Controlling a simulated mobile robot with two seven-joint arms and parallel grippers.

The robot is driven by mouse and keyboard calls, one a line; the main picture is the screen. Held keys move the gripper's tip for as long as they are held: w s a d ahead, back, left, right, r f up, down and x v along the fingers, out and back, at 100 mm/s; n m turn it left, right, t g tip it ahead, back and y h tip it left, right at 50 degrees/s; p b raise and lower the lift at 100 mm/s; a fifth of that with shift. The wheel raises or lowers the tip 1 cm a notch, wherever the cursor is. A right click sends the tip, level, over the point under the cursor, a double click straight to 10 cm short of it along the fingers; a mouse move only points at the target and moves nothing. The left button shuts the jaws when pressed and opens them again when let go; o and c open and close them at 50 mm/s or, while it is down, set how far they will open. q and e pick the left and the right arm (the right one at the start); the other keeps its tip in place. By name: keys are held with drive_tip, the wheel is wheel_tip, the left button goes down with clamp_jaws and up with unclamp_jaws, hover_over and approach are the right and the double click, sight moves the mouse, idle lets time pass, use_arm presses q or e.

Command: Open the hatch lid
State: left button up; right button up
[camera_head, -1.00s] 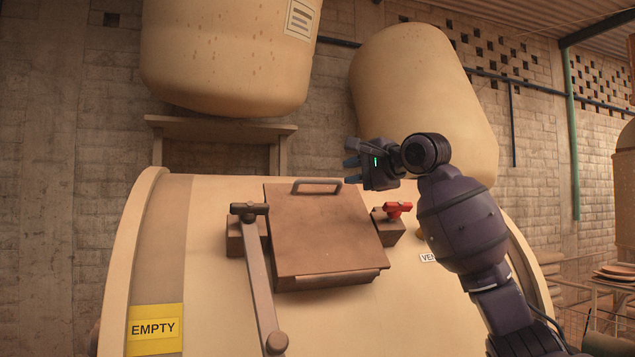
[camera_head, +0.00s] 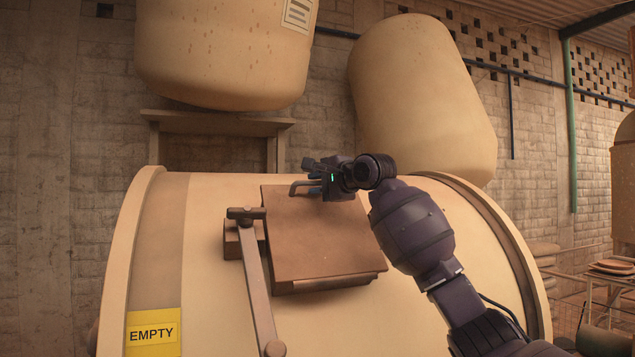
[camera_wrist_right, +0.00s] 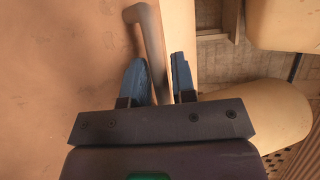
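The hatch lid (camera_head: 318,240) is a flat brown square plate, lying shut on top of the cream drum (camera_head: 215,300). Its handle (camera_head: 296,188) is a bar at the lid's far edge. My right gripper (camera_head: 312,173) is at the handle. In the right wrist view the handle (camera_wrist_right: 152,40) runs between two blue fingertips (camera_wrist_right: 160,78). The fingers are apart, with the left one close to the bar and a gap on the right side. Part of the handle is hidden behind the gripper in the head view. My left gripper is not in view.
A brown arm lever (camera_head: 258,285) lies left of the lid on the drum. Two large cream tanks (camera_head: 225,50) hang behind, one leaning at the right (camera_head: 425,100). A yellow EMPTY label (camera_head: 153,333) is at the drum's lower left.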

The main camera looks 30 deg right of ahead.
clamp_jaws()
drive_tip(key=shift+s, duration=0.1)
